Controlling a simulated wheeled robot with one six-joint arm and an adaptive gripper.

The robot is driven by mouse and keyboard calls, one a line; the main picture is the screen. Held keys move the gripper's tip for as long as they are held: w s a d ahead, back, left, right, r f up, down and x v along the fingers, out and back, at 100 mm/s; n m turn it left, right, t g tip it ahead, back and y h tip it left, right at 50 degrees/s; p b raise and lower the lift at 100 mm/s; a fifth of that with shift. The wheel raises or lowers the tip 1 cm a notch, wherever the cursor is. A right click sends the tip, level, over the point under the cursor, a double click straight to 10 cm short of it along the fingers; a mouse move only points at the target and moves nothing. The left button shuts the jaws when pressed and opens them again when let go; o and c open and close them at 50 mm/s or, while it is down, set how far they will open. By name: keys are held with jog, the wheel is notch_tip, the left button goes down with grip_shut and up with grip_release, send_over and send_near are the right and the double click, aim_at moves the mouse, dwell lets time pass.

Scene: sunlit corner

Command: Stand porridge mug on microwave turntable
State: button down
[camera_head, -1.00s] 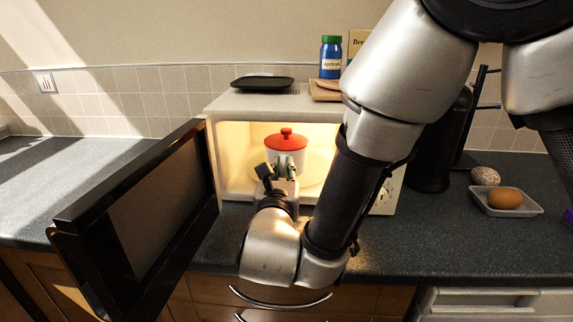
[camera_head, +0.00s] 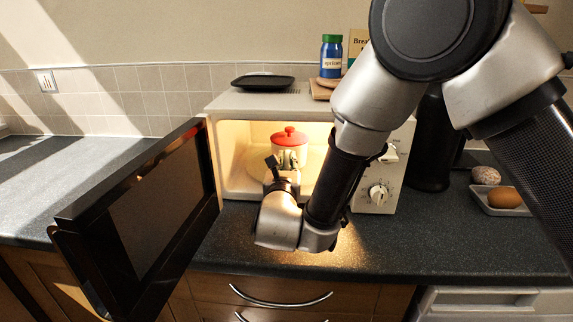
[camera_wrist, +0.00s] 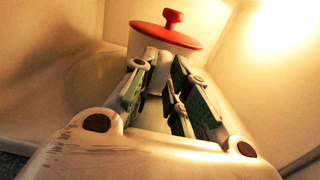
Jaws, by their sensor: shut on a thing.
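The porridge mug (camera_head: 289,156) is white with a red knobbed lid. It is upright inside the open, lit microwave (camera_head: 235,104). My gripper (camera_head: 284,166) reaches in through the front and is shut on the mug's near side. In the wrist view my gripper's green-padded fingers (camera_wrist: 157,88) are close in front of the white mug (camera_wrist: 165,45), apparently around its handle, which they largely hide. The pale turntable (camera_head: 258,166) shows around the mug's base. My gripper hides the base's front, so I cannot tell whether it touches the turntable.
The microwave door (camera_head: 150,215) stands wide open at the left. The control panel (camera_head: 379,195) is right of the opening. A black tray (camera_head: 263,82) and blue jar (camera_head: 331,57) are on top. The front counter is clear.

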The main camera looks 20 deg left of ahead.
jog(key=c, duration=1.4)
grip_release()
jog(key=shift+f, duration=0.1)
jog(key=v, duration=1.2)
jog(key=shift+s, duration=0.1)
